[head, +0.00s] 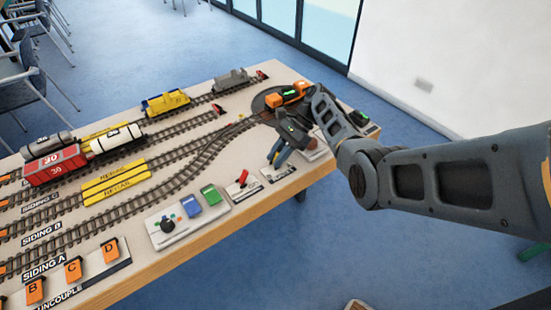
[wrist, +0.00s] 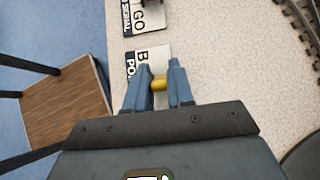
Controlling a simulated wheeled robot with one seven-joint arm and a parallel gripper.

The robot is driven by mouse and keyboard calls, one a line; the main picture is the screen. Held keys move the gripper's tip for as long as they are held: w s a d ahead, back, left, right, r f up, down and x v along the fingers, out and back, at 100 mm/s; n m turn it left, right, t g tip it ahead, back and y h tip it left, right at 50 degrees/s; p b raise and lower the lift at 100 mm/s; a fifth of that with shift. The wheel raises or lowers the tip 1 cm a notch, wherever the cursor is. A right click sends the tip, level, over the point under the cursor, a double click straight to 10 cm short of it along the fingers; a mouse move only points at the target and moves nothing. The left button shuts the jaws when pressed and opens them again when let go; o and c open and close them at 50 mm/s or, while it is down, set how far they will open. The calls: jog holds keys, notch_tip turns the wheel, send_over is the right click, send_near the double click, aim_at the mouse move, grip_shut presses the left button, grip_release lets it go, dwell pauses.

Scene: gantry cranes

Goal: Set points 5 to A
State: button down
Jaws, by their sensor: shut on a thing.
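My gripper (head: 278,153) is at the right part of the layout board's front edge, pointing down. The knob is over a white plate (wrist: 146,58) printed with "B" and "PO", the rest of the lettering hidden. The same plate shows in the head view (head: 280,173) under the gripper. I cannot read the points number, and the lever below the knob is hidden.
A signal plate (head: 243,188) with a red lever stands to the left, beside a control panel (head: 187,217) with blue and green blocks. An orange locomotive (head: 288,94) stands on the turntable behind my gripper. A wooden stool (wrist: 65,98) is beside the board.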

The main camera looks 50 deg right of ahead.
jog(key=shift+s+d+f+t+y+b, duration=0.1)
jog(key=shift+f+t+y+b, duration=0.05)
jog(key=shift+y+b, duration=0.35)
jog(key=shift+d+f+t+y+b, duration=0.15)
jog(key=shift+y+b, duration=0.2)
jog(key=shift+y, duration=0.25)
jog(key=shift+r, duration=0.1)
jog(key=c, duration=1.1)
grip_release()
jog(key=shift+o, duration=0.6)
jog(key=shift+d+r, duration=0.15)
jog(key=shift+d, duration=0.15)
jog(key=b+v, duration=0.1)
jog(key=v, duration=0.6)
jog(key=shift+d+r, duration=0.1)
jog(key=shift+s, duration=0.1)
